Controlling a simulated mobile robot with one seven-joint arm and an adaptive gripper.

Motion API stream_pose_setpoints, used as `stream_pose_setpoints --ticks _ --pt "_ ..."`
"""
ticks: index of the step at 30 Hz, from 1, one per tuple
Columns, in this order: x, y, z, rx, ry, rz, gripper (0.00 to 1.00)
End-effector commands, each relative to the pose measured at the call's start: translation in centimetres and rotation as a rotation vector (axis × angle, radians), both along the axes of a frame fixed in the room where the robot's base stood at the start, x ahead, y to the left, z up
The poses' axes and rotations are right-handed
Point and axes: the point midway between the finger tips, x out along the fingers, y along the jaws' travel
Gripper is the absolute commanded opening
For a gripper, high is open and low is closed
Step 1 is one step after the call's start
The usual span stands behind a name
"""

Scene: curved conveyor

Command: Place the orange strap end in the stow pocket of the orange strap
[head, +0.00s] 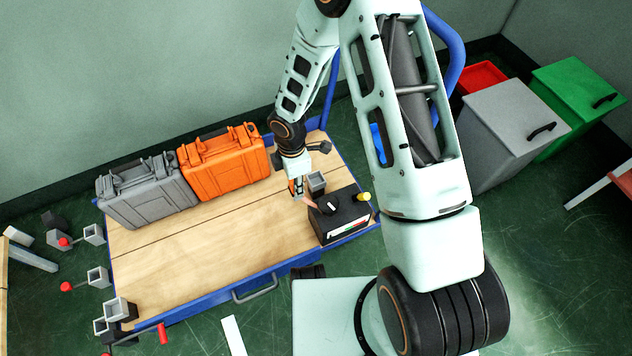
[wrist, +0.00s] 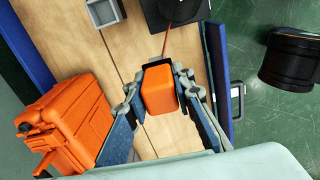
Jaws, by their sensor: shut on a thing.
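My gripper (head: 297,186) hangs above the right part of the wooden cart top. In the wrist view its fingers (wrist: 160,82) are shut on the orange strap end (wrist: 160,92), a block-shaped piece. A thin orange strap (wrist: 166,42) runs from it toward a black box (head: 338,218). The box also shows at the top of the wrist view (wrist: 158,22). A small grey open-topped pocket (head: 316,181) stands beside the box, apart from the strap end. It shows at the top left of the wrist view (wrist: 104,13). I cannot tell if it belongs to the orange strap.
An orange case (head: 225,165) and a grey case (head: 147,194) stand at the cart's back left. Bare wood (head: 215,245) lies before them. More grey pockets (head: 97,277) are at the cart's left edge. Bins (head: 512,140) stand on the floor at right.

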Motion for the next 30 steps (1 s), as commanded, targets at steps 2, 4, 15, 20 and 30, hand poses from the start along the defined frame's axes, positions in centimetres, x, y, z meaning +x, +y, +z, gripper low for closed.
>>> stream_pose_setpoints --ticks 2,4,15,20,30 --pt "0.1 0.1 -0.5 -0.001 -0.001 0.022 0.00" --pt "0.8 -0.3 -1.1 -0.001 -0.001 0.025 0.00" --pt "8.4 -4.3 -5.6 0.000 0.001 0.019 0.00" --pt "10.4 -5.3 -8.3 -0.001 -0.001 0.021 0.00" --pt "12.1 -6.2 -10.4 -0.001 0.000 0.021 0.00"
